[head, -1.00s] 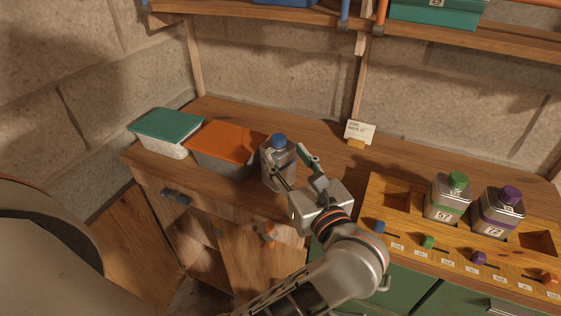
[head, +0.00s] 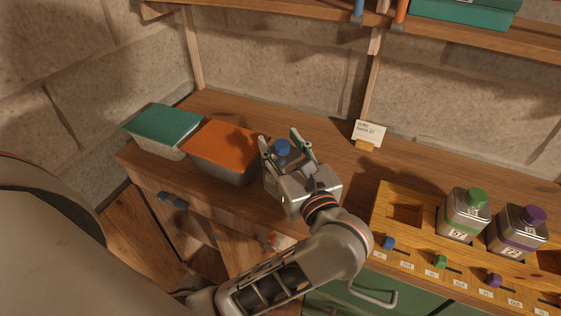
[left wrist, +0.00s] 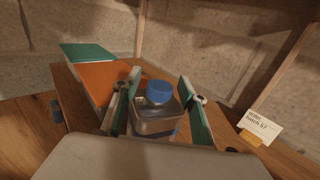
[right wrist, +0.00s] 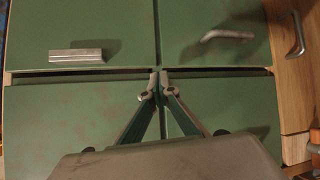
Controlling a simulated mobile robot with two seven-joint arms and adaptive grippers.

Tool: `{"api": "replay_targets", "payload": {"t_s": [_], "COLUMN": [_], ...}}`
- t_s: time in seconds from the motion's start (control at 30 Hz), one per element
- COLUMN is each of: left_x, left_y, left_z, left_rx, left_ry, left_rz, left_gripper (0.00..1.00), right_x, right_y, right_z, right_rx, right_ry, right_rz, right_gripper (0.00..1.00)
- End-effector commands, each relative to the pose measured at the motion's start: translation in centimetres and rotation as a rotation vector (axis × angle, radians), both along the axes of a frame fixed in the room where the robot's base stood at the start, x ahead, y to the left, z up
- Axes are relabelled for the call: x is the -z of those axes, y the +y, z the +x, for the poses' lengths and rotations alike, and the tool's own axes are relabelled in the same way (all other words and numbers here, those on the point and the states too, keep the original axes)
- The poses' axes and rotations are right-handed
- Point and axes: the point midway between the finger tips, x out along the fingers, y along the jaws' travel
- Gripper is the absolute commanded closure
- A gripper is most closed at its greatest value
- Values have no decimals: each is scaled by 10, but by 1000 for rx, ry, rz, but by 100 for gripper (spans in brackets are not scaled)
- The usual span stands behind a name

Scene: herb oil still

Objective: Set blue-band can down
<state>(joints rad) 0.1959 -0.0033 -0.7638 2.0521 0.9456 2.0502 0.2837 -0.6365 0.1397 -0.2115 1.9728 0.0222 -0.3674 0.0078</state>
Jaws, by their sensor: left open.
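The blue-band can is a clear-grey metal can with a blue cap (head: 282,148) and a blue band low on its body. It stands upright on the wooden bench, just right of the orange-lidded box; its base is hidden behind my gripper. In the left wrist view the can (left wrist: 155,118) sits between the two fingers. My left gripper (head: 279,143) is open, with one finger on each side of the can; I cannot tell whether either touches it. My right gripper (right wrist: 157,82) is shut and empty, in front of green cabinet doors.
An orange-lidded box (head: 224,146) and a green-lidded box (head: 163,128) stand left of the can. A card (head: 369,133) stands behind on the right. A wooden rack (head: 392,220) holds a green-capped can (head: 463,214) and a purple-capped can (head: 517,232). A shelf (head: 470,38) runs above.

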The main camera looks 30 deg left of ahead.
Motion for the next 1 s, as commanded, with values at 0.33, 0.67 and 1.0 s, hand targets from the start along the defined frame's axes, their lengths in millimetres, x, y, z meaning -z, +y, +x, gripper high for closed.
{"api": "replay_targets", "payload": {"t_s": [0.33, 0.67, 1.0], "left_x": [0, -1, -9], "left_y": [0, 0, 0], "left_z": [0, 0, 0], "left_rx": [1, 0, 0], "left_ry": [1, -3, -3], "left_rz": [-1, 2, 1], "left_gripper": [96, 100, 100], "right_x": [10, 8, -1], "right_y": [0, 0, -1], "right_z": [-12, -9, -5], "right_rx": [-1, 0, 0], "right_ry": [27, 22, 11], "right_rz": [-2, -3, -3], "right_gripper": [100, 100, 100]}}
